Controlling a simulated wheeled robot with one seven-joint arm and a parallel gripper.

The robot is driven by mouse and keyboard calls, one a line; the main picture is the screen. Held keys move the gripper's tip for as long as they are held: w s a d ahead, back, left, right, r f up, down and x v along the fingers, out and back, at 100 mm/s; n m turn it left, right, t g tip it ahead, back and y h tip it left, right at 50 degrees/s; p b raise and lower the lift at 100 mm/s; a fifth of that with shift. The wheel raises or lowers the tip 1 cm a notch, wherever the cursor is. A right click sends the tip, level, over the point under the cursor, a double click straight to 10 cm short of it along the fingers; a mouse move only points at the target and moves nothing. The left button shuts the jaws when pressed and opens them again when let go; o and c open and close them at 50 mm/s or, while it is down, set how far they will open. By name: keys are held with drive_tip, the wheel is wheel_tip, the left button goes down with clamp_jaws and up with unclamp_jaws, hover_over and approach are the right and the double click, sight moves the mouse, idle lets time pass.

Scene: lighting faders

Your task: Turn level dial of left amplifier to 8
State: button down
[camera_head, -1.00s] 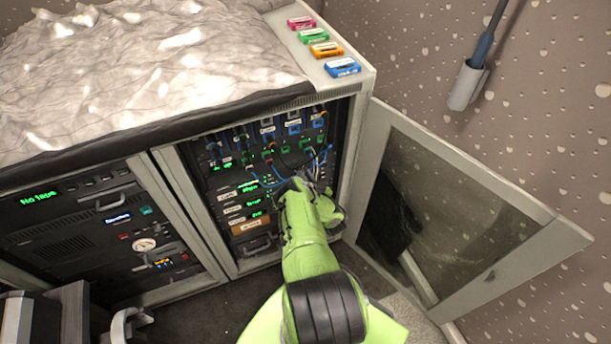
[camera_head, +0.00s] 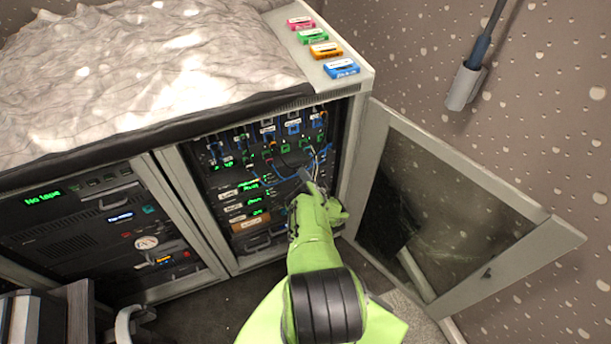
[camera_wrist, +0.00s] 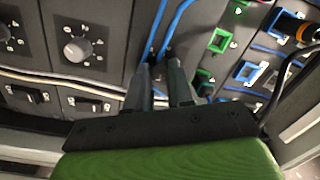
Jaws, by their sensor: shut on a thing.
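The amplifiers (camera_head: 234,207) are dark units stacked in the right rack, with white labels and green displays too small to read surely. My gripper (camera_head: 303,180) reaches their right side. In the wrist view its two dark fingers (camera_wrist: 163,76) are closed with a narrow gap, at the panel beside the port section. They appear shut on a dial there, but they hide it, and I cannot read its setting. A round grey dial (camera_wrist: 76,49) with marks around it shows on the neighbouring panel to the left. Part of another dial (camera_wrist: 4,32) shows at the left edge.
Blue cables (camera_wrist: 172,22) run close to the fingers. Coloured ports (camera_wrist: 219,40) lie to the right. The glazed rack door (camera_head: 450,215) stands open right of my arm. A left rack (camera_head: 100,225) adjoins. Several coloured cassettes (camera_head: 341,68) lie on top.

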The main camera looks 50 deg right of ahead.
drive_tip(key=shift+f+m, duration=0.15)
drive_tip(key=shift+m, duration=0.15)
drive_tip(key=c, duration=1)
unclamp_jaws()
